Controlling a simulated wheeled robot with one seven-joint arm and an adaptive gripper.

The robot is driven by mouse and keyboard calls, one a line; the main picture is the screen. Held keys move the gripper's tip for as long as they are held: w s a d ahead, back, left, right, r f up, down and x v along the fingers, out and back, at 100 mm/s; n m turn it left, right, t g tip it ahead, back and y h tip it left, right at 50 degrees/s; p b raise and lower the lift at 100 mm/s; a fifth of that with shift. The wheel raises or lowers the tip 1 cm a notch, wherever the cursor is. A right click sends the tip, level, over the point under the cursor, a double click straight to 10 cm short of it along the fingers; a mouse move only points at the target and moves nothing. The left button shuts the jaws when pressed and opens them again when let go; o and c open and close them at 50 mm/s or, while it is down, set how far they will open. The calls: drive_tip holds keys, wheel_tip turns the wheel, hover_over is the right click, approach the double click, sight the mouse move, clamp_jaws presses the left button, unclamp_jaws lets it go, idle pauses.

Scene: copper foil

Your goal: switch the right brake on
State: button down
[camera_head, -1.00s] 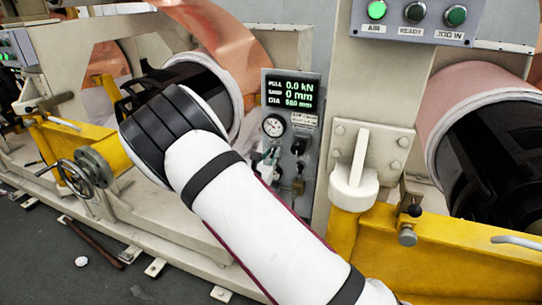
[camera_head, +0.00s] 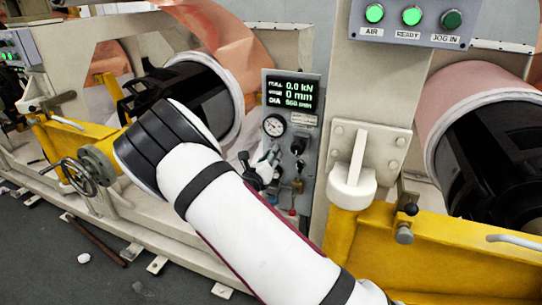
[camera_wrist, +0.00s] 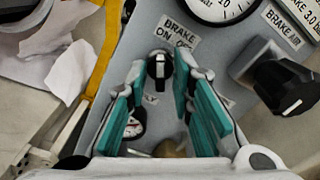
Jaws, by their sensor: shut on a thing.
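A white mark on the knob points up toward the word ON. My gripper (camera_wrist: 161,80) has its teal pads on either side of the knob and is shut on it. In the head view my gripper (camera_head: 264,166) is at the panel (camera_head: 306,125), below the round gauge (camera_head: 273,126); the knob itself is hidden or too small to tell there. The AIR lamp (camera_head: 374,13) and READY lamp (camera_head: 411,16) glow green.
A larger black knob (camera_wrist: 290,88) labelled BRAKE AIR is right of my gripper, with a gauge (camera_wrist: 222,5) above. A cream post (camera_head: 372,95) and yellow beam (camera_head: 460,250) stand to the right. A handwheel (camera_head: 78,177) is at left.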

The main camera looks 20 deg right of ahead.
idle(0.3)
drive_tip(key=c, duration=1.7)
unclamp_jaws()
drive_tip(key=v, duration=1.2)
drive_tip(key=shift+s, duration=0.1)
